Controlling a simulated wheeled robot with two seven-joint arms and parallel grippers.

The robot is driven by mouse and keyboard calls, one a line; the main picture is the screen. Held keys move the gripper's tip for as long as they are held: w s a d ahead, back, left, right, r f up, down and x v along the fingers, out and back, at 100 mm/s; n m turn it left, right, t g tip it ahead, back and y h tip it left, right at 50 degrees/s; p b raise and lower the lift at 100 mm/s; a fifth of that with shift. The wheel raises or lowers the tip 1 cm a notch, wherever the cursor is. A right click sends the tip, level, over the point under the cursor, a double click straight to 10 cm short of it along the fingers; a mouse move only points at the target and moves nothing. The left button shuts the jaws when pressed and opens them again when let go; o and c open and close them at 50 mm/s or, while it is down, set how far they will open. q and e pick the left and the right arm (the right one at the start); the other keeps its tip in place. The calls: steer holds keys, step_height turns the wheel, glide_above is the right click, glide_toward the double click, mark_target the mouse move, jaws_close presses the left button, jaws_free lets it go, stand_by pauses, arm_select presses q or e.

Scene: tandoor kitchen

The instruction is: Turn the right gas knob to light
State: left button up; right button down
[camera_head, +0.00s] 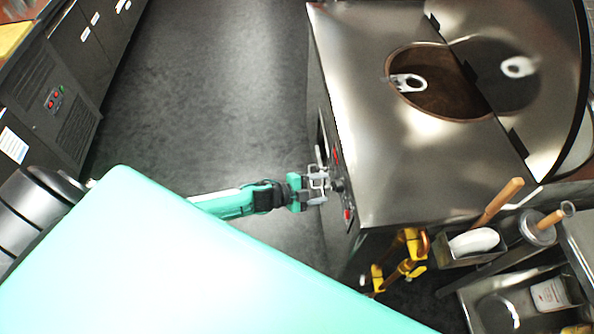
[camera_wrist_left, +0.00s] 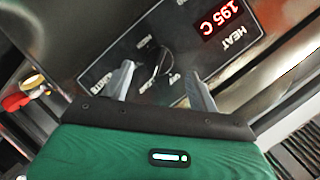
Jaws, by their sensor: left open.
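The steel tandoor (camera_head: 375,130) has a front control panel with red displays. A dark knob (camera_head: 337,185) sits on this panel in the head view. My left gripper (camera_head: 322,183) is open in front of the panel, its fingers pointing at this knob. In the left wrist view, the dark knob (camera_wrist_left: 157,66) lies between the two grey fingers, with small printed labels around it. I cannot tell whether the fingers touch it, or its exact turn. A red display (camera_wrist_left: 221,20) reads 195 C above the word HEAT. My right gripper is out of view.
Yellow gas valves and pipes (camera_head: 408,260) hang at the tandoor's lower front corner. A steel shelf with wooden-handled tools (camera_head: 497,203) stands at right. Open dark floor (camera_head: 215,90) lies left of the tandoor. Black cabinets (camera_head: 50,95) line the far left.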

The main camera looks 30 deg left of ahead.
arm_select(q)
steer(key=b+v, duration=0.1)
steer(key=v, duration=0.9)
steer(key=shift+b, duration=0.3)
